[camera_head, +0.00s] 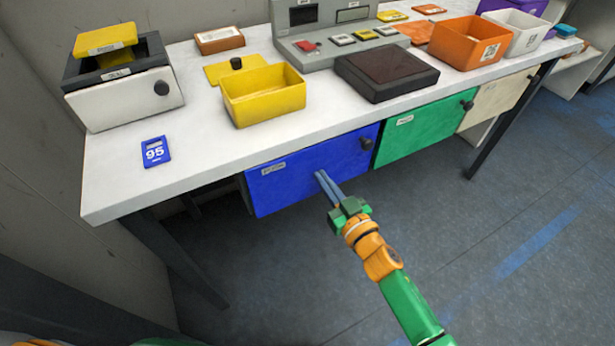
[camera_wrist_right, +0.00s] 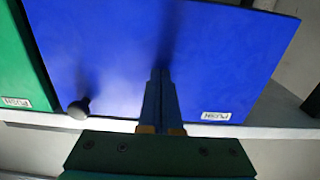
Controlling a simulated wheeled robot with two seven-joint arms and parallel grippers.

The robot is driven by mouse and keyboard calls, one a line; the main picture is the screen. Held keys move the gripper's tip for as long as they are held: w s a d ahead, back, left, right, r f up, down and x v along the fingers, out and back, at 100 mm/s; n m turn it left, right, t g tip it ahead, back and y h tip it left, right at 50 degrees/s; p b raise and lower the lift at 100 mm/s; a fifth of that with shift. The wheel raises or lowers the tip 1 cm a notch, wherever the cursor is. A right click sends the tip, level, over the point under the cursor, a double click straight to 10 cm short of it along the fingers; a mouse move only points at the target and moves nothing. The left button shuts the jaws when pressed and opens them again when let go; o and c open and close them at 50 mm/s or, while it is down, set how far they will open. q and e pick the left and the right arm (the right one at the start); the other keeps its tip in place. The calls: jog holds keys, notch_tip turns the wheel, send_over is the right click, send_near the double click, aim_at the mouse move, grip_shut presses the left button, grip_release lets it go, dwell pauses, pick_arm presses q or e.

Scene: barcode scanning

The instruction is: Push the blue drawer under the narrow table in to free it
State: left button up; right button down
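The blue drawer (camera_head: 310,172) hangs under the front edge of the narrow white table (camera_head: 115,192), with a dark round knob at its upper right and a small label at its upper left. Its front also fills much of the right wrist view (camera_wrist_right: 235,60), where the label reads "PUSH". My right gripper (camera_head: 320,175) is shut and empty, its two fingers together and pointing at the middle of the blue front. In the wrist view the fingertips (camera_wrist_right: 160,72) meet their shadow on the front; whether they touch it I cannot tell. My left gripper is not in view.
A green drawer (camera_head: 420,132) and a cream drawer (camera_head: 495,102) sit right of the blue one. The tabletop holds a white box (camera_head: 125,103), a yellow bin (camera_head: 265,97), a dark pad (camera_head: 388,75) and an orange bin (camera_head: 455,45). The floor in front is clear.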

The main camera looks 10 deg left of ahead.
jog(key=p+v, duration=0.4)
jog(key=v, duration=0.8)
jog(key=shift+s+d+p, duration=0.2)
jog(key=shift+s+p, duration=0.1)
jog(key=shift+s, duration=0.05)
jog(key=s+d+f+m+g+h, duration=0.1)
jog(key=s+d+f+g+h, duration=0.15)
jog(key=f, duration=0.55)
jog(key=s+d+f+m+g+h, duration=0.1)
jog(key=s+d+f+m+h, duration=0.2)
jog(key=f, duration=0.4)
jog(key=s+d+f+g+h, duration=0.25)
jog(key=d+f, duration=0.25)
jog(key=f, duration=0.3)
jog(key=s+d+f+g+h, duration=0.2)
jog(key=s+d+f+g, duration=0.15)
jog(key=s+f, duration=0.5)
jog(key=s+g, duration=0.4)
jog(key=s, duration=0.8)
notch_tip(320, 180, up, 14)
jog(key=p, duration=1.4)
jog(key=shift+s+f+m+h+p, duration=0.2)
jog(key=shift+s+m+h+p, duration=0.1)
jog(key=shift+m, duration=0.1)
